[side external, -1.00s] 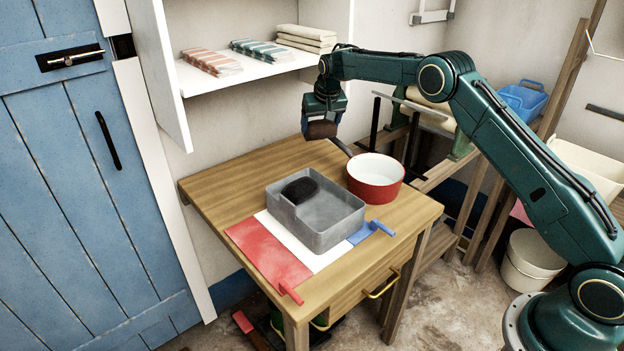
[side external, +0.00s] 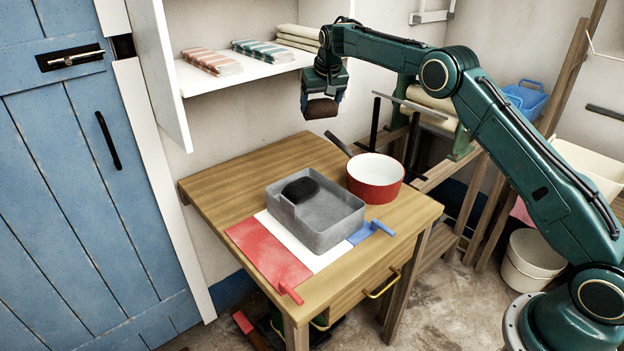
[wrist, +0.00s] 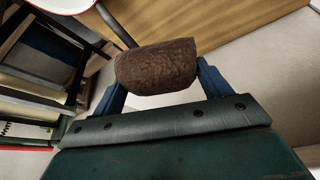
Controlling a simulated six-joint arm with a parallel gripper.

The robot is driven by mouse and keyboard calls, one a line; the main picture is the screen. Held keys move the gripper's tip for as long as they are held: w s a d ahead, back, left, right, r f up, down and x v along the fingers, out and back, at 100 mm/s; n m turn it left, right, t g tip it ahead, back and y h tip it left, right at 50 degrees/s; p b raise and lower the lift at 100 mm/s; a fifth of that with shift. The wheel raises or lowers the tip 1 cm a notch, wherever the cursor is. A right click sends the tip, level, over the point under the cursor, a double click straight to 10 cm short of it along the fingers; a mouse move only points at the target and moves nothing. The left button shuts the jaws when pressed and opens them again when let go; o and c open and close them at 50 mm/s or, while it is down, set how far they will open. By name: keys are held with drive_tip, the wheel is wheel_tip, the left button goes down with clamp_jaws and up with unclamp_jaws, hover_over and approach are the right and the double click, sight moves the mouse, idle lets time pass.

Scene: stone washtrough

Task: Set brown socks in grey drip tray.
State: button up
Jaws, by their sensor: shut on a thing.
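My gripper (side external: 322,100) is shut on the brown socks (side external: 321,109), a rolled brown bundle, and holds them in the air above the back of the table. In the wrist view the brown socks (wrist: 156,66) sit between the two blue fingers of my gripper (wrist: 158,78). The grey drip tray (side external: 335,226) stands on the table, below and in front of my gripper. A dark, rounded bundle (side external: 299,189) lies inside it at the back left.
A red pot with a white inside (side external: 375,178) stands right of the tray. A red, white and blue cloth (side external: 262,252) lies under the tray. A white shelf (side external: 240,75) with folded cloths is at the back. The table's back left (side external: 240,180) is clear.

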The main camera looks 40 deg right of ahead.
drive_tip(key=shift+a+r, duration=0.1)
drive_tip(key=shift+s+a+r, duration=0.2)
drive_tip(key=shift+s+a, duration=0.05)
drive_tip(key=shift+a, duration=0.05)
drive_tip(key=s+a+r+n, duration=0.2)
drive_tip(key=s+a+r, duration=0.1)
drive_tip(key=s+a, duration=0.4)
drive_tip(key=r+n+y, duration=0.1)
drive_tip(key=n+y, duration=0.1)
hover_over(321, 214)
drive_tip(key=s, duration=0.1)
drive_tip(key=shift+s, duration=0.65)
wheel_tip(321, 214, down, 16)
drive_tip(key=shift+r, duration=0.15)
drive_tip(key=shift+f, duration=2.15)
